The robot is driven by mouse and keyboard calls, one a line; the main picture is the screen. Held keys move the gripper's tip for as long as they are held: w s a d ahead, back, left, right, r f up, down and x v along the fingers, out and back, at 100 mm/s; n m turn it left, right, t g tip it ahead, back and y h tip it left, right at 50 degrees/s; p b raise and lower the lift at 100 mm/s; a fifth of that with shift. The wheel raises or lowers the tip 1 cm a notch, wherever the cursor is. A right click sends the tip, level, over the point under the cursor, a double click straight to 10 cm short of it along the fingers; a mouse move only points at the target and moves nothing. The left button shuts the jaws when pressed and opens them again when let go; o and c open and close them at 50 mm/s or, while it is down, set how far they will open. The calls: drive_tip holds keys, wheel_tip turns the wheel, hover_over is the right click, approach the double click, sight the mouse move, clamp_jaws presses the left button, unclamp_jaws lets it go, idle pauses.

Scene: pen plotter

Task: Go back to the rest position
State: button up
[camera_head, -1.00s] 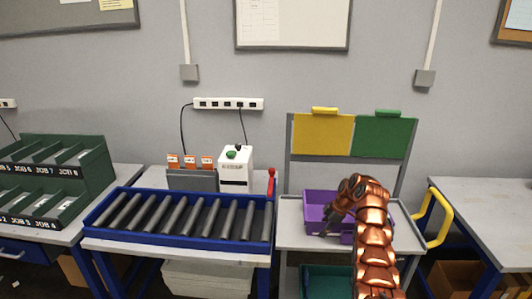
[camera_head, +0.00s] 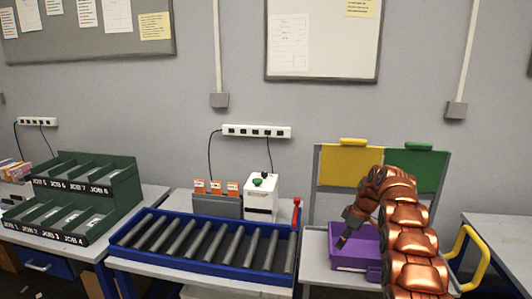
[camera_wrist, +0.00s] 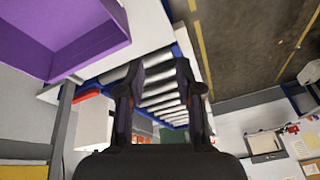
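My gripper (camera_head: 345,240) hangs in front of the purple bin (camera_head: 360,248) at the right, with my copper-coloured arm bent above it. In the wrist view my gripper (camera_wrist: 158,72) shows its two dark fingers spread apart with nothing between them. The purple bin (camera_wrist: 75,60) fills the upper left of that view, beside the fingers. My arm hides part of the bin and of the cart around it.
The blue-framed roller conveyor (camera_head: 125,250) stands left of the bin, with a white boxed device (camera_head: 262,203) behind it. Green job trays (camera_head: 110,190) stand at far left. Yellow (camera_head: 350,166) and green (camera_head: 425,165) panels rise behind my arm. A yellow handle (camera_head: 470,250) is at right.

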drive_tip(key=s+a+r+m+g+h, duration=0.1)
drive_tip(key=s+a+r+m, duration=0.15)
drive_tip(key=s+r, duration=0.45)
drive_tip(key=s+a+r+m, duration=0.2)
drive_tip(key=s+a, duration=0.1)
drive_tip(key=s, duration=0.8)
drive_tip(key=s+a+r+m+g+h, duration=0.1)
drive_tip(key=s+a+r+m, duration=0.15)
drive_tip(key=s+r, duration=0.45)
drive_tip(key=s+f+m, duration=0.1)
drive_tip(key=s+f, duration=0.2)
drive_tip(key=s, duration=0.7)
drive_tip(key=s+f+m+h+b, duration=0.1)
drive_tip(key=s+f+m, duration=0.1)
drive_tip(key=s, duration=0.9)
drive_tip(key=s+f+m+b, duration=0.1)
drive_tip(key=s+f, duration=0.2)
drive_tip(key=s, duration=0.8)
drive_tip(key=shift+s+a+f+g+h, duration=0.15)
drive_tip(key=shift+f+g+h, duration=0.15)
drive_tip(key=shift+h, duration=0.1)
